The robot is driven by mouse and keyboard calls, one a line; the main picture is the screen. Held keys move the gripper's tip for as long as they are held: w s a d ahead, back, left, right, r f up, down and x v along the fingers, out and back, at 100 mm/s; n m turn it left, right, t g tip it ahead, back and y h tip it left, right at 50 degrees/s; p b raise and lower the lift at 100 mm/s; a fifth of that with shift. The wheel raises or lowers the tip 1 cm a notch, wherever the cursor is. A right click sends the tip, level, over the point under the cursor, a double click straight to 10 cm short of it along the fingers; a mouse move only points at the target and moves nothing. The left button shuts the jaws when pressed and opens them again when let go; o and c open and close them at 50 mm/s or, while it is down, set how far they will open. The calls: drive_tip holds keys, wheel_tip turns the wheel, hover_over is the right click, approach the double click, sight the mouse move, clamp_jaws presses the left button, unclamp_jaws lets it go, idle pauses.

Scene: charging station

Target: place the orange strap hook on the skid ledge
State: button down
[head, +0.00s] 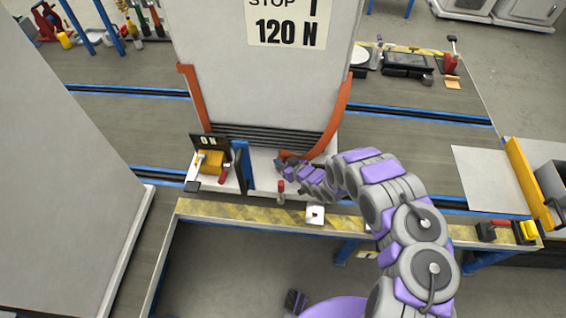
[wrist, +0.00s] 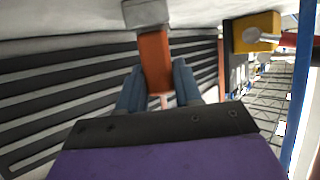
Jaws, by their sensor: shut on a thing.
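An orange strap (head: 335,125) hangs down the right side of the white cabinet and bends inward at its foot. My gripper (head: 283,162) is at its lower end, low in front of the cabinet's dark vent slats. In the wrist view my gripper (wrist: 160,88) has its two blue-grey fingers on either side of the orange strap end (wrist: 154,60), shut on it. A grey metal piece (wrist: 147,14) sits at the strap's end, against or close to a pale surface; contact cannot be told. The white skid ledge (head: 262,182) lies below the slats, partly hidden by my arm.
A second orange strap (head: 193,95) hangs at the cabinet's left. A yellow-striped rail (head: 240,213) runs in front.

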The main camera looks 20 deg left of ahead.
drive_tip(key=c, duration=1.2)
unclamp_jaws()
drive_tip(key=shift+s+d, duration=0.15)
drive_tip(key=o, duration=0.4)
drive_tip(key=shift+d+r, duration=0.2)
drive_tip(key=shift+d, duration=0.65)
drive_tip(key=shift+a, duration=0.35)
drive_tip(key=shift+a+f, duration=0.1)
drive_tip(key=shift+s, duration=0.15)
drive_tip(key=p+v, duration=0.3)
drive_tip(key=v, duration=0.8)
drive_tip(key=shift+d, duration=0.35)
drive_tip(key=shift+d, duration=0.1)
